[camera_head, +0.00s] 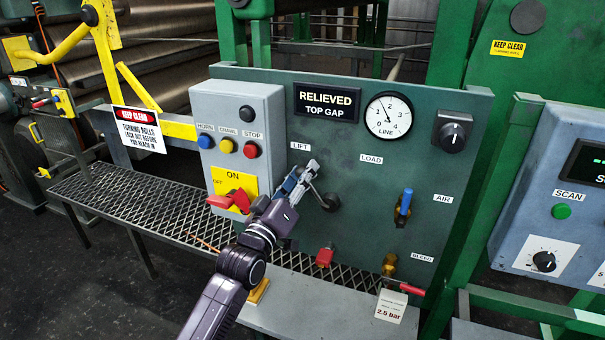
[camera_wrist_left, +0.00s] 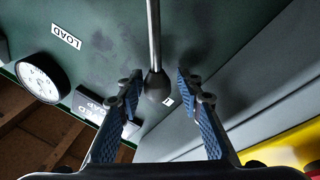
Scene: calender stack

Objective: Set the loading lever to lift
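The loading lever (camera_head: 329,201) is mounted on the green panel, between the LIFT label (camera_head: 300,146) and the LOAD label (camera_head: 371,160). Its arm leans up and left toward LIFT; its upper end is partly hidden by my left gripper (camera_head: 302,175). In the left wrist view, the lever's metal rod (camera_wrist_left: 153,40) ends in a dark round knob (camera_wrist_left: 158,87). The knob sits between the spread fingers of my left gripper (camera_wrist_left: 158,92), with gaps on both sides. The display (camera_head: 327,103) reads RELIEVED, TOP GAP. My right gripper is not in view.
A grey control box (camera_head: 240,110) with buttons and a red switch (camera_head: 233,201) stands just left of the lever. A dial gauge (camera_head: 388,115), a black knob (camera_head: 453,133) and a blue-handled AIR valve (camera_head: 404,205) are to the right. A mesh shelf (camera_head: 150,205) runs below.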

